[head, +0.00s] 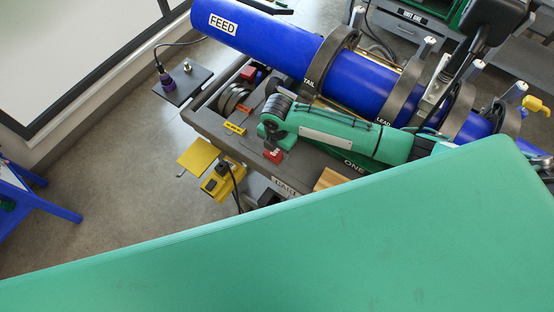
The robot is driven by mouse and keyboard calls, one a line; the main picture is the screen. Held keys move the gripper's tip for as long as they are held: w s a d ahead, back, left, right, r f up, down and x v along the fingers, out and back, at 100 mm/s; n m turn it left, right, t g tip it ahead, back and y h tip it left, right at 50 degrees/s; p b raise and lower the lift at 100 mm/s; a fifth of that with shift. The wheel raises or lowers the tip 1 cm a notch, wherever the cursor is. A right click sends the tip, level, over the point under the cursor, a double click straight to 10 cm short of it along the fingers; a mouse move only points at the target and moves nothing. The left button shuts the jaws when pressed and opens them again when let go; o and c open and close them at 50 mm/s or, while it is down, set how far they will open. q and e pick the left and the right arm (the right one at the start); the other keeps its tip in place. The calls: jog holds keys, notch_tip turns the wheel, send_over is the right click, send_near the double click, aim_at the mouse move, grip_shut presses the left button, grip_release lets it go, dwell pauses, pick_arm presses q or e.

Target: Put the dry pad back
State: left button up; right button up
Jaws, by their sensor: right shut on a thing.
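My right gripper (270,138) shows in the head view at the left end of my green arm, low over the left part of the cart top. It is shut on a small red piece with white marking, which I take for the dry pad (273,156). Most of the pad's outline is hidden by the gripper, and I cannot read its marking. My left gripper is not in view. A broad green surface of my own body covers the lower half of the picture.
A blue pipe marked FEED (285,48) lies across the cart (203,119) in dark clamps (330,62). A red block (249,73) and grey rings (232,98) sit at the cart's left. A yellow plate (198,157) sticks out beside it.

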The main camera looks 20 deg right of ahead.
aim_at(277, 157)
jog(key=shift+f+b, duration=2.7)
jog(key=shift+f, duration=0.5)
jog(key=shift+r, duration=0.1)
jog(key=o, duration=1)
jog(key=shift+f, duration=0.2)
jog(key=shift+o, duration=0.2)
jog(key=shift+r, duration=0.1)
